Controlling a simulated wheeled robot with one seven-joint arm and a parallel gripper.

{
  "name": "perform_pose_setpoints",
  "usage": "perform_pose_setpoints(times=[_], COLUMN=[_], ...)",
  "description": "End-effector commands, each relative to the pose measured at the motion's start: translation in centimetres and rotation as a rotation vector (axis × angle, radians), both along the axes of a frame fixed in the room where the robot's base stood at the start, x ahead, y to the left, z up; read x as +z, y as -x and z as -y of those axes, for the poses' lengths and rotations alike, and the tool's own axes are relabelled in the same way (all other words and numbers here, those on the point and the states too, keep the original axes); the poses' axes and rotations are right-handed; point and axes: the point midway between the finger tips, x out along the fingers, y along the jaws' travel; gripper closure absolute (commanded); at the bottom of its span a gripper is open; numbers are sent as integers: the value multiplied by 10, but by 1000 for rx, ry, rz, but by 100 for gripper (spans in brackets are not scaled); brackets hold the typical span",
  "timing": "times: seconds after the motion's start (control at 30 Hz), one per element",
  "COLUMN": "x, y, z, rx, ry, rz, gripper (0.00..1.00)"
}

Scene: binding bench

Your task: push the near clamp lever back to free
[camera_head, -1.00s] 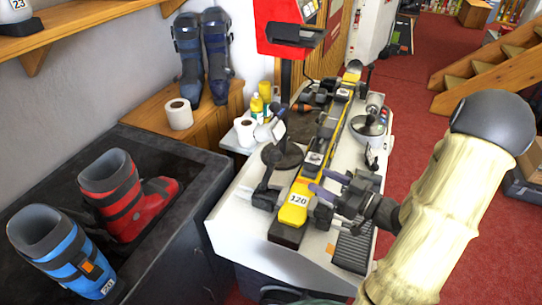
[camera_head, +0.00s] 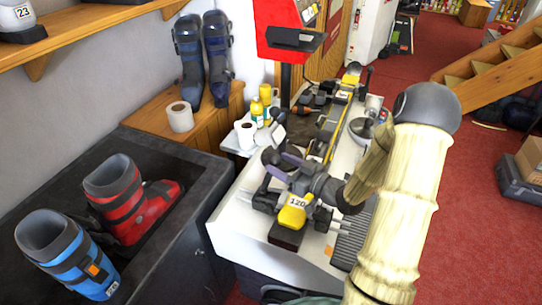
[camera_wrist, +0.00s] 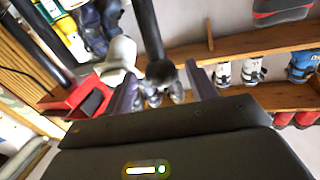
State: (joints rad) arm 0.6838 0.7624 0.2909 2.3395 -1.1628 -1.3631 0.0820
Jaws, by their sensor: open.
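The near clamp lever (camera_head: 264,186) is a dark rod at the left of the near clamp, beside the yellow ski end marked 120 (camera_head: 293,214). In the wrist view a black lever with a ball knob (camera_wrist: 160,72) comes down from the top, its knob between my two fingers. My gripper (camera_head: 280,165) is open, reaching from the right across the ski toward the lever. It also shows in the wrist view (camera_wrist: 163,78), with a gap on both sides of the knob. Whether a finger touches the lever cannot be told. The wrist partly hides the clamp.
The yellow and black ski runs back along the white bench (camera_head: 240,225). A red stand (camera_head: 286,35) rises behind the clamp. A paper roll (camera_head: 245,135) and bottles (camera_head: 262,105) stand close to the left.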

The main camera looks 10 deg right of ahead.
Motion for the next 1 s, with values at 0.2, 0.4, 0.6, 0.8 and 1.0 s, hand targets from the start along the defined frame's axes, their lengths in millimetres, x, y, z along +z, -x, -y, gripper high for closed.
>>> perform_pose_setpoints(times=[0.2,0.4,0.6,0.8,1.0], x=[2,0,0,0,0], y=[-25,-32,-32,-32,-32], z=[-22,-27,-27,-26,-26], rx=[3,0,0,0,-1], ry=[-1,-1,-1,-1,0], rz=[1,1,1,1,0], gripper=[43,43,43,82,100])
